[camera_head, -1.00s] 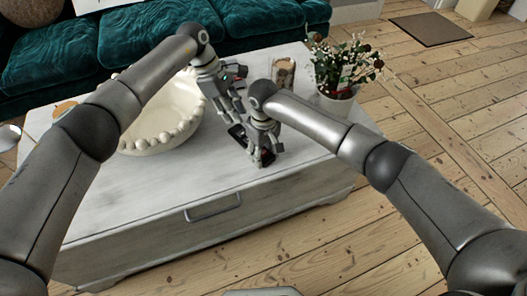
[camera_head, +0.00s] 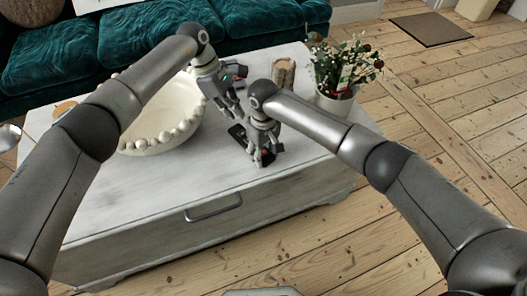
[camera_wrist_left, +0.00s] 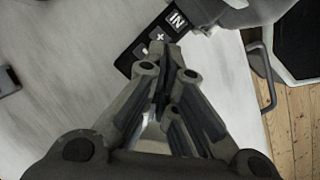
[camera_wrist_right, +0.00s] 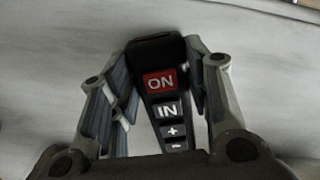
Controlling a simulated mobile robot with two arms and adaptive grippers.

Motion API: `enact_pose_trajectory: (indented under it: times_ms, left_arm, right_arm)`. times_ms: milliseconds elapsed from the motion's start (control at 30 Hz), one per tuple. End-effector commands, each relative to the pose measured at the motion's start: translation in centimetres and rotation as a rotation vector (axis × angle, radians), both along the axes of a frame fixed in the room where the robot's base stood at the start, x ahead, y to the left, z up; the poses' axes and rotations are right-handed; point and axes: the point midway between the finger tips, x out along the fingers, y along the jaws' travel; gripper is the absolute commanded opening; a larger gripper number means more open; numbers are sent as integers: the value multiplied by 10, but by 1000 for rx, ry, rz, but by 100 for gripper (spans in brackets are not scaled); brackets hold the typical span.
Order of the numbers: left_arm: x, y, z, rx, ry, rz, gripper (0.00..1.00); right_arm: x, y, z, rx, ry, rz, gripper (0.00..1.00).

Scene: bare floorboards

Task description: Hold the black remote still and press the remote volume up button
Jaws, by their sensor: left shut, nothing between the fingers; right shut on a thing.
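The black remote (camera_head: 237,133) lies near the front right of the white table. In the right wrist view it shows a red ON button (camera_wrist_right: 160,82), an IN button, and the plus (camera_wrist_right: 172,131) and minus buttons. My right gripper (camera_head: 264,158) is shut on the remote, its fingers on both sides near the ON end. My left gripper (camera_head: 238,112) is shut and empty, above the remote's other end. In the left wrist view its fingertips (camera_wrist_left: 166,52) overlap the remote close to the plus button (camera_wrist_left: 157,37). I cannot tell whether they touch it.
A large cream bowl (camera_head: 155,143) with a beaded rim stands left of my left gripper. A wooden piece (camera_head: 283,74) and a potted plant (camera_head: 341,80) stand at the table's back right. The front tabletop is clear. A teal sofa (camera_head: 130,40) is behind.

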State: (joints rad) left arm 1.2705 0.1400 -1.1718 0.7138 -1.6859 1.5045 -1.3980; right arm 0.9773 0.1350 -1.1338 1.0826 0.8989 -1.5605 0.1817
Motion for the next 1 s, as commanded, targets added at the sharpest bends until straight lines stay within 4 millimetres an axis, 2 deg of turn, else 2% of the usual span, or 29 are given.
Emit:
enact_pose_trajectory:
  times_ms: [567, 767, 1000]
  left_arm:
    - [0, -1, -1, -2, 2, 19, 0]
    - [-3, -10, -10, -25, 25, 183, 0]
    - [-5, -25, -16, -99, 81, 527, 0]
  right_arm:
    - [0, 0, 0, 1, -1, 0, 18]
    - [0, 0, 0, 1, -1, 0, 18]
    - [0, 0, 0, 1, -1, 0, 18]
